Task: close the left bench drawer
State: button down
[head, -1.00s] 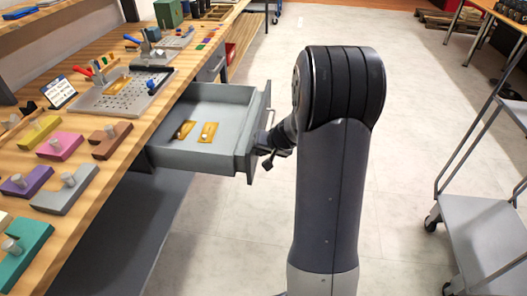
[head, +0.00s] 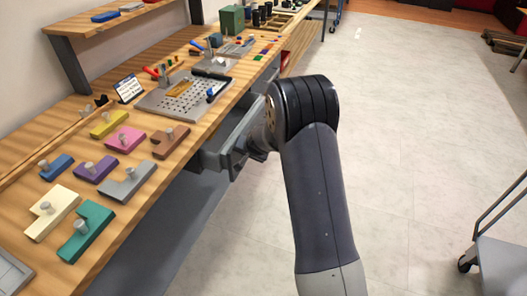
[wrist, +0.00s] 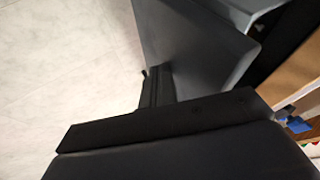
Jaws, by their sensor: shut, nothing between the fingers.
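The left bench drawer (head: 212,158) is grey and sits under the wooden bench top. My gripper (head: 258,150) is at the drawer's front, partly hidden behind my arm, and looks shut and empty. In the wrist view the dark gripper (wrist: 157,85) is against or very close to a grey panel (wrist: 190,45), likely the drawer front. Whether they touch is not clear.
The bench top (head: 110,180) carries several coloured blocks with pegs, a perforated plate (head: 165,98) and a small sign (head: 128,88). A grey cart (head: 500,262) stands at the right. The pale floor (head: 400,150) between is clear.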

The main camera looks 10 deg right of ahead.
aim_at(227, 148)
jog(key=w+a+p, duration=0.2)
jog(key=a+p, duration=0.1)
jog(key=w+a+p, duration=0.1)
jog(key=shift+a+r, duration=0.25)
jog(key=shift+a, duration=0.05)
jog(key=shift+w+a+f+p, duration=0.25)
jog(key=shift+w+a+p, duration=0.35)
jog(key=shift+a+p, duration=0.3)
jog(key=shift+d, duration=0.1)
